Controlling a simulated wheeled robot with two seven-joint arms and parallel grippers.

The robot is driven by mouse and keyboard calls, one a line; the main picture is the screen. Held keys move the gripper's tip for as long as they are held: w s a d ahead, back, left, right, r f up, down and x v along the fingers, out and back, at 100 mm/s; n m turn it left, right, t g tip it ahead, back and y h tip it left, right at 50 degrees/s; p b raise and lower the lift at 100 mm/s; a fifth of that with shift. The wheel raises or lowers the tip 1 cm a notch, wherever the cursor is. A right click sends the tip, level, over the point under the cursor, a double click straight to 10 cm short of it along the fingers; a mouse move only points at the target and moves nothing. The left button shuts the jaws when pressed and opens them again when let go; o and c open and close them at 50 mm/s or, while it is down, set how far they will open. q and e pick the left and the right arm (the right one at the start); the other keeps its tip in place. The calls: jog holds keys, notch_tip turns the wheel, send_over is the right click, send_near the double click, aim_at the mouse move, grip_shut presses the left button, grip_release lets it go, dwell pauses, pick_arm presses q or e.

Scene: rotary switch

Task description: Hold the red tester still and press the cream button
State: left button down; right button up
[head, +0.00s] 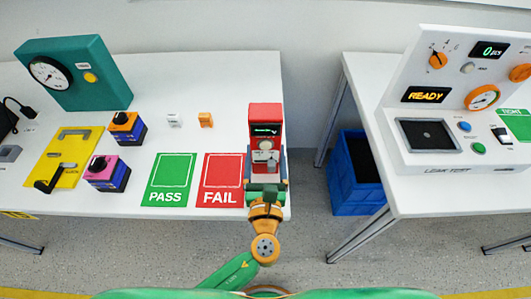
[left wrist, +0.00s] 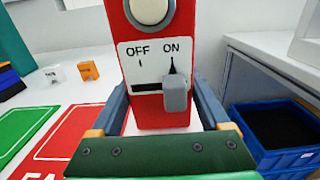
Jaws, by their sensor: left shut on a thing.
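The red tester (head: 264,115) stands upright at the right end of the left table, with a lit green display. Its cream button (head: 265,145) sits below the display; its lower part shows at the top edge of the left wrist view (left wrist: 149,10). Below it is a white OFF/ON plate (left wrist: 140,58) with a grey switch knob (left wrist: 176,95) on the ON side. My left gripper (head: 266,161) has its fingers on both sides of the tester's lower body and is shut on it. No finger is on the cream button. My right gripper is not in view.
Left of the tester lie the red FAIL mat (head: 221,196) and green PASS mat (head: 168,196). Small white and orange blocks (head: 206,120) stand behind them. A blue crate (head: 350,200) is on the floor right of the table. The leak test console (head: 420,165) stands on the right table.

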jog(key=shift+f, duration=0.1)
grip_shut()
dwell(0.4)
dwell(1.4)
